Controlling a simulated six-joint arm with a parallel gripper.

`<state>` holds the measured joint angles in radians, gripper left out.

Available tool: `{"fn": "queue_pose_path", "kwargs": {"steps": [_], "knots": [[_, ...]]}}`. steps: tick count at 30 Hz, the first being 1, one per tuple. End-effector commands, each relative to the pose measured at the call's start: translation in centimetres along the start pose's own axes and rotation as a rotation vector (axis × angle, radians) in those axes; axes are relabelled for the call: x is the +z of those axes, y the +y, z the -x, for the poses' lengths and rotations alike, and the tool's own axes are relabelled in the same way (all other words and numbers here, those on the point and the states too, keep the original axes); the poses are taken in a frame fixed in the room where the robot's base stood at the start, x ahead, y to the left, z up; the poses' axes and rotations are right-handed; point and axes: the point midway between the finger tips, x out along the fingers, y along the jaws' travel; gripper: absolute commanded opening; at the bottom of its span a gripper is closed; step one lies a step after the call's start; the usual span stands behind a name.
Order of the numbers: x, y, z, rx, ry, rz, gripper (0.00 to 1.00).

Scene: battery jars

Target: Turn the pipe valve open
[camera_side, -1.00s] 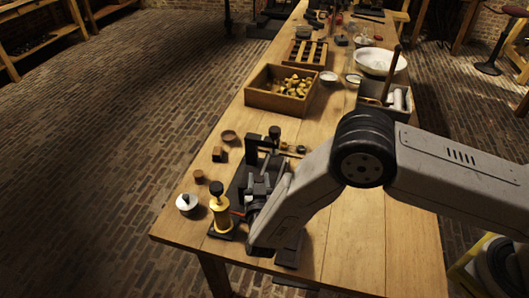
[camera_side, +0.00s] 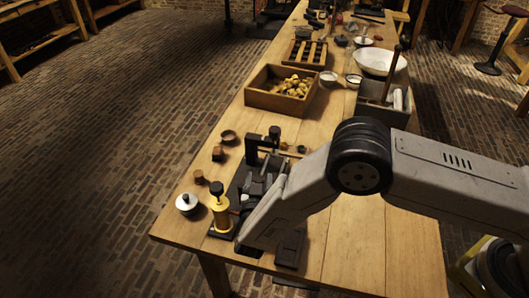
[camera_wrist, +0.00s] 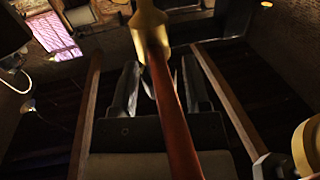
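The pipe valve shows in the wrist view as a brass fitting (camera_wrist: 148,20) with a long dark red lever (camera_wrist: 168,95) running down the picture. My gripper (camera_wrist: 160,88) has its two dark fingers apart, one on each side of the lever in that view. I cannot tell whether either finger touches it. In the side view, a brass cylinder (camera_side: 221,214) with a black top stands upright on a dark base near the table's front left corner. My gripper (camera_side: 247,198) is low, just right of it. The lever is hidden there by my arm.
Dark fixtures (camera_side: 255,150) stand behind my gripper. A wooden crate (camera_side: 262,98) of brass pieces is farther back. The table's right front (camera_side: 350,245) is clear.

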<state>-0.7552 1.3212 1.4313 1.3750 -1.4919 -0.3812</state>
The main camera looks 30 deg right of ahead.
Motion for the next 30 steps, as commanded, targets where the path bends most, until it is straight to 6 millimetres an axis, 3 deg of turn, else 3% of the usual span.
{"fn": "queue_pose_path", "kwargs": {"steps": [16, 30], "knots": [[0.0, -0.1, 0.8, -0.003, -0.001, 0.000, 0.76], [0.0, -0.1, 6.3, -0.003, 0.000, 0.000, 0.76]]}}
